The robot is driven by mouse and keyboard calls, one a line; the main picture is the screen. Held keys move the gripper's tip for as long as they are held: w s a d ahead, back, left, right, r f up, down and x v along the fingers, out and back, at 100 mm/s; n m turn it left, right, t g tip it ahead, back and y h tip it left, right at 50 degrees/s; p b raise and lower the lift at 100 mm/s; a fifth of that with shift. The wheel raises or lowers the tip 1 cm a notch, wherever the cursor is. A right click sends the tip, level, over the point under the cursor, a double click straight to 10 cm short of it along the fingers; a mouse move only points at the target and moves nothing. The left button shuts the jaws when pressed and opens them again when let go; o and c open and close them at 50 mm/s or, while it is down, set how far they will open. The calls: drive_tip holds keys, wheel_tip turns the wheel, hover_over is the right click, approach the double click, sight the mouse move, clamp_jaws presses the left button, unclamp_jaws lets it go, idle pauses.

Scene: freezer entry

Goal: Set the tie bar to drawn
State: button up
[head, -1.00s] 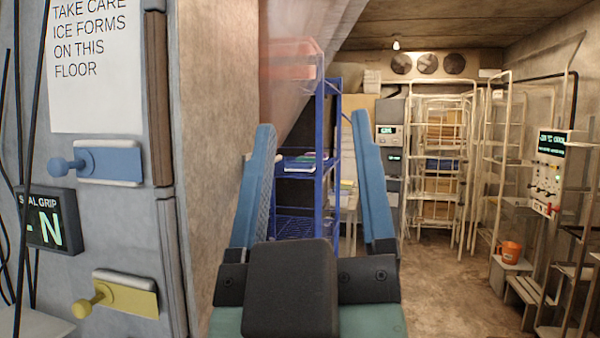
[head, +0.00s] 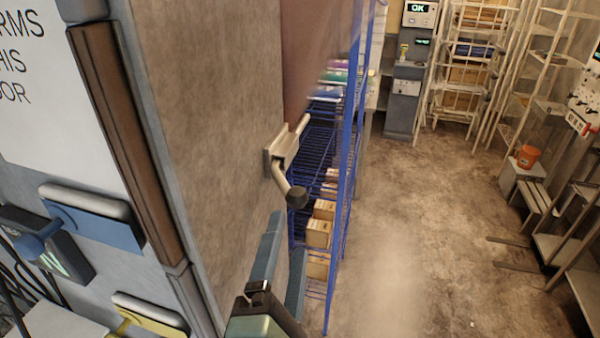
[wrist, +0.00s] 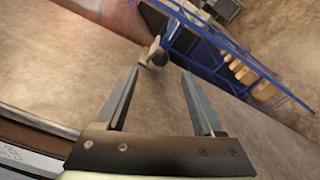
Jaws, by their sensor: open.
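A pale metal lever (head: 280,177) with a dark knob sits on a bracket on the narrow face of the wall. It carries no readable label, so I cannot tell for sure that it is the tie bar. A blue-plated handle (head: 95,215) and a yellow-plated handle (head: 150,318) are on the grey panel at left. My gripper (head: 286,235) is open and empty, just below the lever's knob in the head view. In the wrist view the knob (wrist: 157,56) shows just beyond and between the fingertips (wrist: 160,75), apart from them.
A blue wire rack (head: 345,170) with several boxes stands close behind the lever and gripper. The rough wall (head: 205,120) is close to my gripper's left. Pale racks and an orange bucket (head: 527,156) stand at right. The floor (head: 430,230) between is clear.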

sight(299, 189)
drive_tip(key=w, duration=0.1)
drive_tip(key=b, duration=0.1)
drive_tip(key=w+b, duration=0.1)
drive_tip(key=shift+w+d+f, duration=0.2)
drive_tip(key=shift+w+f, duration=0.05)
drive_tip(key=shift+w, duration=0.05)
drive_tip(key=shift+w+f+b, duration=0.1)
drive_tip(key=shift+w+b, duration=0.15)
drive_tip(key=shift+b, duration=0.5)
drive_tip(key=w+b, duration=0.1)
drive_tip(key=b, duration=0.5)
drive_tip(key=shift+w+d, duration=0.15)
drive_tip(key=shift+w, duration=0.25)
drive_tip(key=shift+w+r+b, duration=0.15)
drive_tip(key=shift+r+b, duration=0.05)
drive_tip(key=shift+b, duration=0.25)
drive_tip(key=w+p, duration=0.1)
drive_tip(key=w, duration=0.1)
drive_tip(key=w+p, duration=0.1)
drive_tip(key=w, duration=0.1)
drive_tip(key=w+d+p, duration=0.1)
drive_tip(key=w, duration=0.1)
drive_tip(key=shift+r, duration=0.2)
drive_tip(key=shift+w+d+f, duration=0.1)
drive_tip(key=shift+w, duration=0.6)
clamp_jaws()
